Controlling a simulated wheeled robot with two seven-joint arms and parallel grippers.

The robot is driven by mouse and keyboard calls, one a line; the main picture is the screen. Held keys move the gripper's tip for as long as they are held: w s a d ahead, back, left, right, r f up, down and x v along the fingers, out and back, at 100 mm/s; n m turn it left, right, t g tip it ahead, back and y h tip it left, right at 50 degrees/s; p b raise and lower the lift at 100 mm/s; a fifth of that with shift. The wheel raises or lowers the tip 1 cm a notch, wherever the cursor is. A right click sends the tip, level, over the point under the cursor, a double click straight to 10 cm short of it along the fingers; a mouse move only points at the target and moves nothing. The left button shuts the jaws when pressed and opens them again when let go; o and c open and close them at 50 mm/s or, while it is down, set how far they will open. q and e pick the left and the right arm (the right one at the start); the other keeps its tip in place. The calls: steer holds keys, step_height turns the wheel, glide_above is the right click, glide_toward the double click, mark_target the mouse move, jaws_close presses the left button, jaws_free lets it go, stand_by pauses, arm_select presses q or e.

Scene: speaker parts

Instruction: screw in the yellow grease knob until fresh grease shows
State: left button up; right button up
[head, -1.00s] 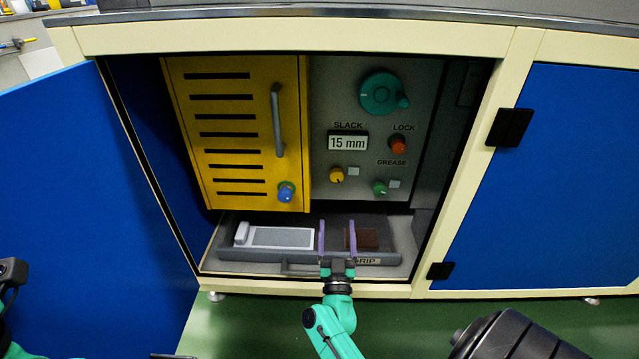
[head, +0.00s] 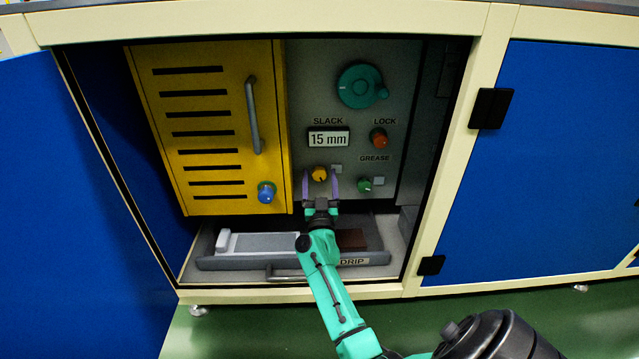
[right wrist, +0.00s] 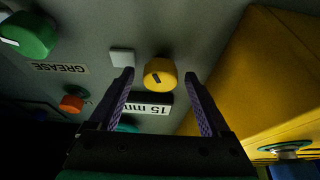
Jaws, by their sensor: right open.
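The yellow grease knob (head: 319,173) sits on the grey panel, below the 15 mm display; a dark pointer mark shows on its face. A small pale square window (head: 337,169) is beside it. My right gripper (head: 320,187) is open, its purple fingers pointing at the panel on either side of the yellow knob. In the right wrist view the yellow knob (right wrist: 160,73) lies between and just beyond the fingertips, and neither finger appears to touch it. The pale window (right wrist: 122,57) is near one fingertip there. My left gripper is not in view.
The yellow door (head: 200,130) with a blue knob (head: 266,192) stands left. The drip tray (head: 210,263) lies below.

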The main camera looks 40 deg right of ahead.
steer(key=shift+w+r, duration=0.1)
steer(key=shift+c, duration=0.3)
jaws_close()
steer(key=shift+m+p, duration=0.3)
steer(key=shift+m, duration=0.1)
